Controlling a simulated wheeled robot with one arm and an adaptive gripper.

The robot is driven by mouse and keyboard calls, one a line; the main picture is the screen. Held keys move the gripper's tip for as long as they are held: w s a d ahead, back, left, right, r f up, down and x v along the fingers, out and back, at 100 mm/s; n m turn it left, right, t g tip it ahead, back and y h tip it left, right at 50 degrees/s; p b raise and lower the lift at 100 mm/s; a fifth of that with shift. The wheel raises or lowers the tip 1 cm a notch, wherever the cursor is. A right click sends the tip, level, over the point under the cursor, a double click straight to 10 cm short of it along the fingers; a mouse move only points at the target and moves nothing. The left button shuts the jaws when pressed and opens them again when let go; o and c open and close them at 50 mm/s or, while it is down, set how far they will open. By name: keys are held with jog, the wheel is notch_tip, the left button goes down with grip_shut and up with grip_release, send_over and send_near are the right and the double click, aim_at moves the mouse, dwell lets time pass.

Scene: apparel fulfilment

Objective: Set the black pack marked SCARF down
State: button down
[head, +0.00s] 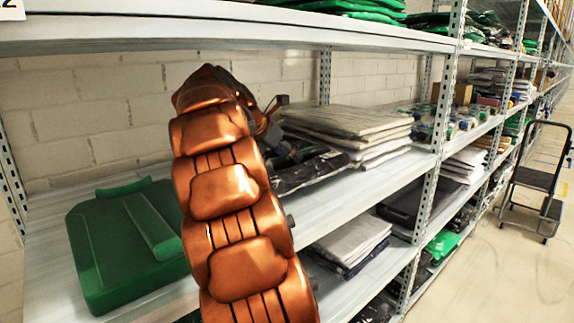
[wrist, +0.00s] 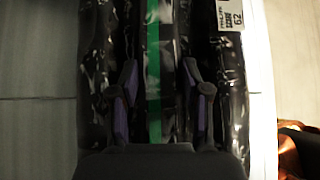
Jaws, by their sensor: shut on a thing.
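A glossy black pack (head: 312,170) is at the middle shelf board, just in front of a stack of pale packs. In the wrist view the black pack (wrist: 178,40) fills the middle, with a green stripe along it and a white label at its upper right; I cannot read the word SCARF there. My gripper (wrist: 160,80) is shut on this pack, a finger on each side of the stripe. In the head view my gripper (head: 280,145) is partly hidden behind my copper arm. I cannot tell whether the pack's underside touches the board.
The middle shelf board (head: 345,205) has bare room in front of the pack. The stack of pale packs (head: 350,128) stands behind it. A green case (head: 105,250) lies to the left. An upper shelf (head: 200,32) hangs above, and an upright post (head: 437,130) stands to the right.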

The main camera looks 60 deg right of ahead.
jog(key=shift+w+d, duration=0.1)
jog(key=shift+d, duration=0.05)
jog(key=shift+d+f, duration=0.1)
jog(key=shift+f, duration=1.65)
jog(key=shift+w+f, duration=0.1)
jog(key=shift+f, duration=0.1)
jog(key=c, duration=0.5)
grip_release()
jog(key=shift+c, duration=0.2)
jog(key=shift+r, duration=0.1)
